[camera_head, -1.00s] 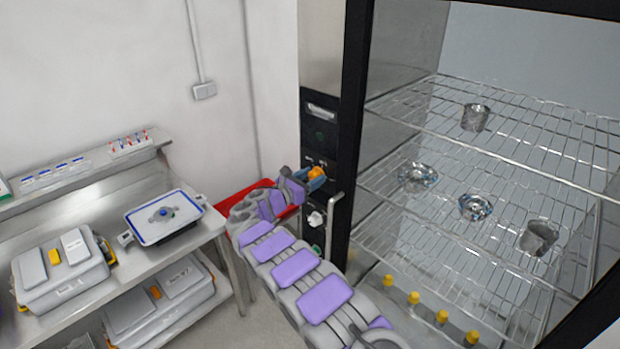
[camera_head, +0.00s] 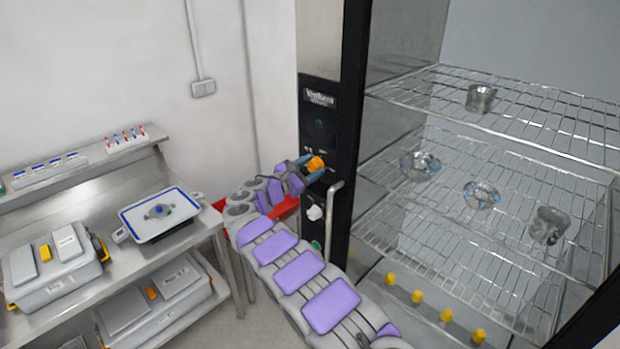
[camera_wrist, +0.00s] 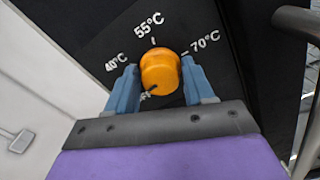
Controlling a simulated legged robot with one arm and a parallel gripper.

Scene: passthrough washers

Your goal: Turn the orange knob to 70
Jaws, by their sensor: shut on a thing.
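The orange knob (camera_head: 315,163) is on the black control panel (camera_head: 318,130) at the left of the washer cabinet. The wrist view shows the knob (camera_wrist: 160,74) close up, with 40°C at its left, 55°C above and 70°C at its right. A small dark mark shows at the knob's lower left edge; I cannot tell clearly which way a pointer faces. My gripper (camera_wrist: 159,66) is shut on the knob, one blue finger on its left side and one on its right. In the head view my gripper (camera_head: 309,167) reaches the knob from the left.
A white knob (camera_head: 314,212) sits lower on the panel. A metal handle bar (camera_head: 331,230) stands close at the right of my wrist. The open cabinet has wire shelves (camera_head: 470,165) with metal and glass vessels. A steel table (camera_head: 120,215) is at the left, with a red surface behind my arm.

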